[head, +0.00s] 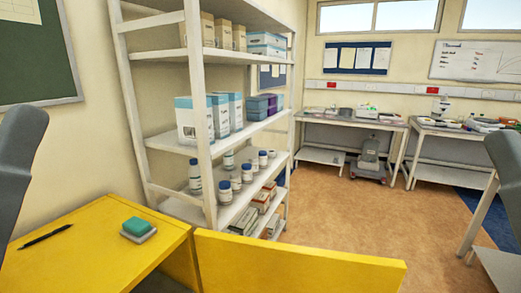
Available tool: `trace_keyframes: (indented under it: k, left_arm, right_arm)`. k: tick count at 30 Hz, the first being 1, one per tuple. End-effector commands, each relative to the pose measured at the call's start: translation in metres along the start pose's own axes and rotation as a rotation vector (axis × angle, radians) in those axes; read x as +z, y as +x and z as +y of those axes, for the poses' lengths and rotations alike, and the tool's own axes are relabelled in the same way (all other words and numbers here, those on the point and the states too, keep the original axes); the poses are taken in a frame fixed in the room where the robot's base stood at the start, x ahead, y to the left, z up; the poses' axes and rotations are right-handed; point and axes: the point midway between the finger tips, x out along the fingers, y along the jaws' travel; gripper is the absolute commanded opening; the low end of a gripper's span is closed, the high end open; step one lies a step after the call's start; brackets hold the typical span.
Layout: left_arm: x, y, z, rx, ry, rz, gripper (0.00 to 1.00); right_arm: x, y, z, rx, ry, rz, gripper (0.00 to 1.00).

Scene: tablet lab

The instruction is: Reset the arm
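Only grey parts of my arms show in the head view. A piece of my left arm (17,160) stands at the left edge, above the yellow desk. A piece of my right arm (507,165) stands at the right edge. Neither gripper is in the picture, so I cannot see their fingers or anything they may hold.
A yellow desk (85,235) at lower left bears a black pen (45,236) and a green-topped block (137,227). A yellow panel (300,265) crosses the front. White shelving (205,150) holds boxes and jars. Lab benches (350,122) line the back; open floor (370,215) lies between.

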Motion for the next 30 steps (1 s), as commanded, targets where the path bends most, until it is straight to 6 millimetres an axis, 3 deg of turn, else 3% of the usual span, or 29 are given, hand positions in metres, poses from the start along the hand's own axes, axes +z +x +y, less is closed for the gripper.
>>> trace_keyframes:
  k: [2, 4, 11, 24, 30]
  left_arm:
    - [0.016, -0.001, -0.011, -0.042, 0.208, -0.076, 0.75]
    - [-0.008, 0.030, -0.005, -0.036, 0.245, -0.073, 0.75]
    - [-0.067, 0.106, 0.007, -0.035, 0.239, -0.073, 0.75]
    - [-0.192, 0.268, 0.033, -0.034, 0.237, -0.073, 0.75]
    - [-0.216, 0.298, 0.037, -0.034, 0.237, -0.074, 0.75]
  right_arm:
    - [0.000, 0.000, 0.000, 0.000, 0.000, 0.000, 0.50]
    - [-0.025, 0.028, 0.000, 0.000, 0.000, -0.003, 0.50]
    - [-0.093, 0.101, 0.000, 0.000, 0.000, 0.001, 0.50]
    - [-0.233, 0.252, 0.001, 0.000, 0.000, 0.000, 0.50]
    - [-0.259, 0.281, 0.001, 0.000, 0.000, 0.000, 0.50]
